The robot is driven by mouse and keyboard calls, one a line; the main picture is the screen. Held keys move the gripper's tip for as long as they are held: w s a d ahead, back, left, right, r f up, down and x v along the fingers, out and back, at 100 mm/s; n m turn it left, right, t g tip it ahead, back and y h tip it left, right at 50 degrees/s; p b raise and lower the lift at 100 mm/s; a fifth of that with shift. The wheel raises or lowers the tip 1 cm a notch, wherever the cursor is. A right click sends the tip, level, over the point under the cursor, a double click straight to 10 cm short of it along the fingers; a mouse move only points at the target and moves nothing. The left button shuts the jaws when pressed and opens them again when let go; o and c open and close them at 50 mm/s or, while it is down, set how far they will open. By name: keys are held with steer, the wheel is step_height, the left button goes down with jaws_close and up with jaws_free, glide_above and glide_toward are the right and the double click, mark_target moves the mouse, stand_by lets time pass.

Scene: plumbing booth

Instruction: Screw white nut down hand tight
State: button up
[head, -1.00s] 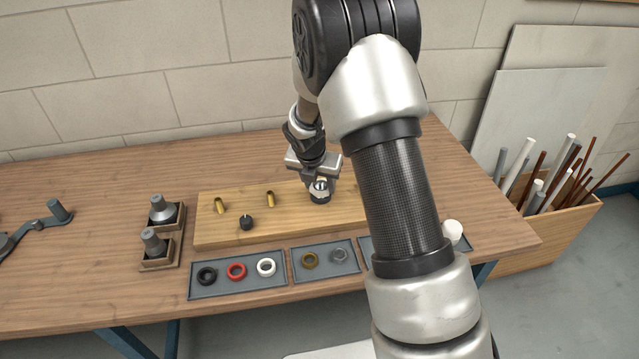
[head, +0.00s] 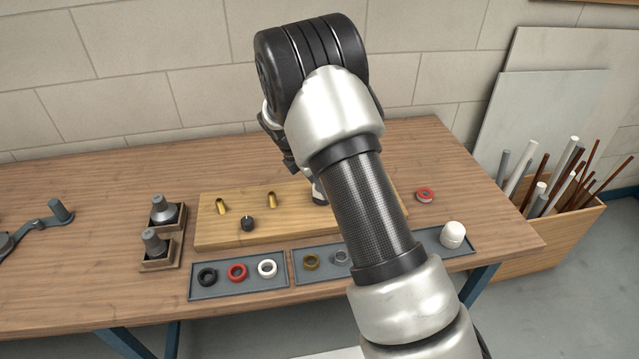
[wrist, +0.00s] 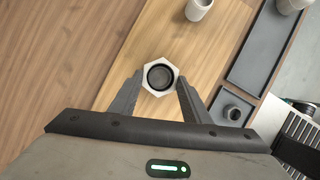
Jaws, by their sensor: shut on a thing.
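The white nut (wrist: 147,83) is a pale six-sided ring in the wrist view, around a dark round opening. My gripper (wrist: 160,88) has its two fingers against opposite sides of the nut and is shut on it. The nut is over the light wooden board (wrist: 110,92). Whether it is seated on its thread does not show. In the head view my arm hides the gripper and most of the work spot; only a small dark and pale part (head: 319,196) shows beside the arm on the board (head: 225,236).
Two brass stubs (head: 221,206) (head: 271,200) and a black fitting (head: 247,224) stand on the board. Grey trays (head: 240,284) with rings line its front. A red-topped fitting (head: 425,194) and a white cap (head: 453,234) are at right. Grey fittings (head: 163,210) stand in holders at left.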

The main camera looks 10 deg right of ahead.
steer(key=m, duration=0.1)
steer(key=m+g, duration=0.1)
steer(key=m, duration=0.1)
steer(key=m+g+p, duration=0.1)
steer(key=m, duration=0.1)
steer(key=shift+w+f, duration=0.1)
steer(key=shift+w, duration=0.25)
steer(key=m, duration=0.1)
steer(key=m+g, duration=0.1)
steer(key=m, duration=0.1)
steer(key=shift+w+f, duration=0.15)
steer(key=shift+w, duration=0.05)
steer(key=shift+m+g, duration=0.4)
steer(key=shift+m, duration=0.4)
steer(key=o, duration=1.9)
steer(key=shift+r+p, duration=1.5)
steer(key=shift+r, duration=1.1)
